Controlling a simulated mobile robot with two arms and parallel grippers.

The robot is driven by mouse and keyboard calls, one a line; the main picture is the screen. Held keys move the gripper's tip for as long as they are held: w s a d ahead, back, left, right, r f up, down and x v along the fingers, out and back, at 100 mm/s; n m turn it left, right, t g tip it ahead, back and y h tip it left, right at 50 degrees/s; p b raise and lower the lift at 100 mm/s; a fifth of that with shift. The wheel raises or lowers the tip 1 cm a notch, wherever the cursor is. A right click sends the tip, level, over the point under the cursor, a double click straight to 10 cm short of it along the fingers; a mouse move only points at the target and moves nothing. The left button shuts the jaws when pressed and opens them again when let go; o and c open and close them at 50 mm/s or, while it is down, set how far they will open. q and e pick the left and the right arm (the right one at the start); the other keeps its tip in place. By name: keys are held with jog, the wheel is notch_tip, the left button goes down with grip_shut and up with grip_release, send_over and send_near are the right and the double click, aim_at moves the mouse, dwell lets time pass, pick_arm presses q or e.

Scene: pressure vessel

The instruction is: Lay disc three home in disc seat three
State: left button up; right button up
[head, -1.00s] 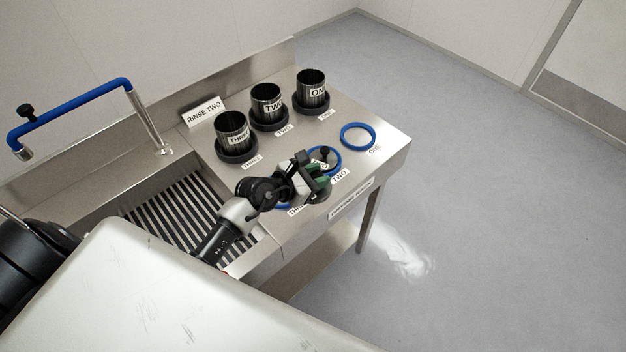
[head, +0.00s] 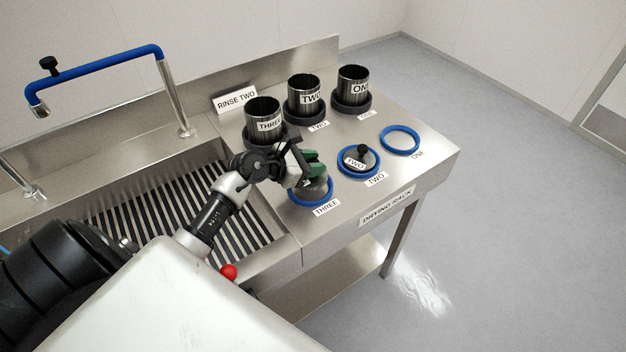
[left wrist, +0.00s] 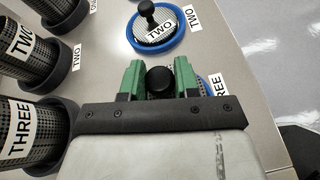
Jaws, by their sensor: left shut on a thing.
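My left gripper (head: 313,168) is over seat three, its green fingers shut on a black knob (left wrist: 160,80). The knob belongs to a grey disc (head: 318,190), taken as disc three, though its own label is hidden. The disc is within the outline of the blue ring of disc seat three (head: 296,203), by the THREE label (head: 326,208). My gripper hides part of ring and disc. I cannot tell whether the disc rests in the seat or is just above it. In the left wrist view the fingers hide most of the disc. My right gripper is not in view.
Disc two (head: 352,162) lies in blue ring two. Blue ring one (head: 401,140) is empty. Black mesh cylinders THREE (head: 263,114), TWO (head: 305,92) and ONE (head: 353,82) stand behind in dark holders. A slatted sink (head: 190,205) lies left, with a blue-railed frame (head: 105,70) above.

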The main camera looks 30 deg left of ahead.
pick_arm(q)
jog(key=shift+f+b, duration=1.4)
jog(key=shift+f, duration=0.45)
jog(key=shift+f, duration=0.2)
jog(key=o, duration=1)
